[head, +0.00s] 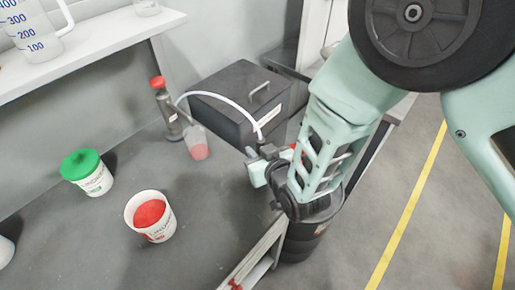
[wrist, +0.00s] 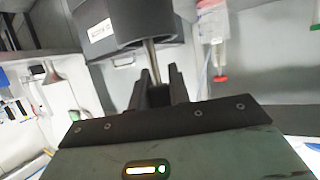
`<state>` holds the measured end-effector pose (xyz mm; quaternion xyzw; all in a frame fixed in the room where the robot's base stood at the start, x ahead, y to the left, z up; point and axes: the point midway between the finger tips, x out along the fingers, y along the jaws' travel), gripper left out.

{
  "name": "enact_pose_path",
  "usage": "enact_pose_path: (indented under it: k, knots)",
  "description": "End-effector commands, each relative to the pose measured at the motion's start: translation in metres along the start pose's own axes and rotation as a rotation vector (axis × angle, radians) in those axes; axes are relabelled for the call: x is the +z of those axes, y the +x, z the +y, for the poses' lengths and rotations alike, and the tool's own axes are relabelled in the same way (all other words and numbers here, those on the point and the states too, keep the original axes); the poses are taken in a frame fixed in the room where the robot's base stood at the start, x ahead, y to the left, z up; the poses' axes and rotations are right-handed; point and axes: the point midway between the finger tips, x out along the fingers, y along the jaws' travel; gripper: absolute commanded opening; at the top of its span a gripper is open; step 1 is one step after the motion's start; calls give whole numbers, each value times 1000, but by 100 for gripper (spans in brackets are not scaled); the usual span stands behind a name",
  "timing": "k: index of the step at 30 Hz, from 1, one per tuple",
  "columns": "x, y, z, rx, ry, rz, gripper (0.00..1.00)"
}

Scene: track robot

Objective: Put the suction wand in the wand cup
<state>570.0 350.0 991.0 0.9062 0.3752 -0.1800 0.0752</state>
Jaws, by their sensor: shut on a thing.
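My gripper (head: 266,160) is over the bench near its right edge, in front of a dark box. In the wrist view its two dark fingers (wrist: 160,85) are shut on a thin metal rod, the suction wand (wrist: 151,58). A white hose arches from a red-capped bottle (head: 168,110) to the wand's end (head: 261,138) at my gripper. A clear cup with pink contents (head: 199,146) stands beside the bottle, apart from my gripper; I cannot tell if it is the wand cup. My arm hides part of the wand.
The dark box with a handle (head: 240,90) stands behind my gripper; a dark labelled body (wrist: 120,25) shows close in the wrist view. A green-lidded tub (head: 88,174) and an open tub of red material (head: 150,217) stand on the left. The middle bench is clear.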

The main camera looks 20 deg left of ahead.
Motion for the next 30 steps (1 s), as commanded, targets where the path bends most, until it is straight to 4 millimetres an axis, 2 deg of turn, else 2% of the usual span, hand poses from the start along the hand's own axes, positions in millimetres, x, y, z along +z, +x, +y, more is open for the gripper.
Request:
enact_pose_path:
  k: [10,11,12,13,24,26,30]
  knots:
    - [4,2,0,0,1,1,0]
    - [3,1,0,0,0,0,27]
    - [2,1,0,0,0,0,38]
    - [2,1,0,0,0,0,41]
    - [-3,-1,0,0,0,0,41]
    - [1,-6,0,0,0,0,41]
    - [2,-30,0,-1,1,0,41]
